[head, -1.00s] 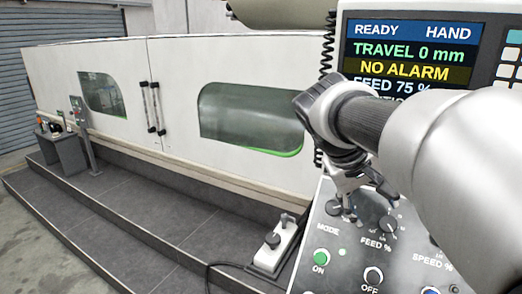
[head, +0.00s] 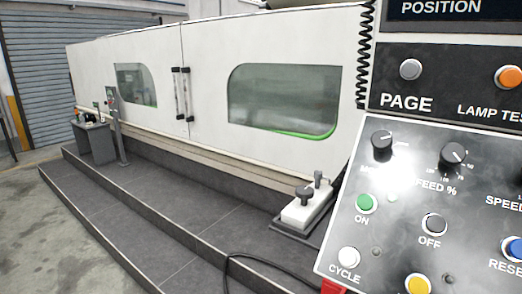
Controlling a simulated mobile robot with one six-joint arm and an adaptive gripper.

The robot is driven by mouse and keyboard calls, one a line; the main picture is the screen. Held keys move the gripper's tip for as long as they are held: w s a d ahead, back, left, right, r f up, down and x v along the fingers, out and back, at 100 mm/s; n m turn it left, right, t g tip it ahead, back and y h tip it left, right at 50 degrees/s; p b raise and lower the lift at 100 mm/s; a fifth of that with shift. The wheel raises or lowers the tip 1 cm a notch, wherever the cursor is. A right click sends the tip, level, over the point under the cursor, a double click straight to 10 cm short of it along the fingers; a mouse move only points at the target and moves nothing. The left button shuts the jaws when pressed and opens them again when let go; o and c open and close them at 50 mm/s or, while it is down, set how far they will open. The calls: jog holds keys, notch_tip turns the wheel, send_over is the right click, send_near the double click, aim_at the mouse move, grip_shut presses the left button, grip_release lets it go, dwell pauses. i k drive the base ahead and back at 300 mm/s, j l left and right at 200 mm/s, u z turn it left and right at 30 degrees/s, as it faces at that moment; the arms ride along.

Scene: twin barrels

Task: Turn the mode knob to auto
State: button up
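The mode knob (head: 382,146) is a black round knob at the upper left of the sloped control panel (head: 420,200) in the head view. A pale pointer mark shows on its top, toward the right. The small position labels around it are too small and washed out to read, and glare covers most of the label below it. My gripper and arm are not in the head view, and nothing touches the knob.
The feed knob (head: 453,155) is close to the right of the mode knob. Below are a green ON button (head: 366,203), an OFF button (head: 434,224) and a white CYCLE button (head: 348,257). A white box with black knobs (head: 306,207) stands left of the panel.

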aim_at(382, 140)
jog(key=k+l+z, duration=0.15)
jog(key=z, duration=0.2)
jog(key=k+l+z, duration=0.15)
jog(key=z, duration=0.25)
jog(key=i+l, duration=0.05)
jog(key=l, duration=0.05)
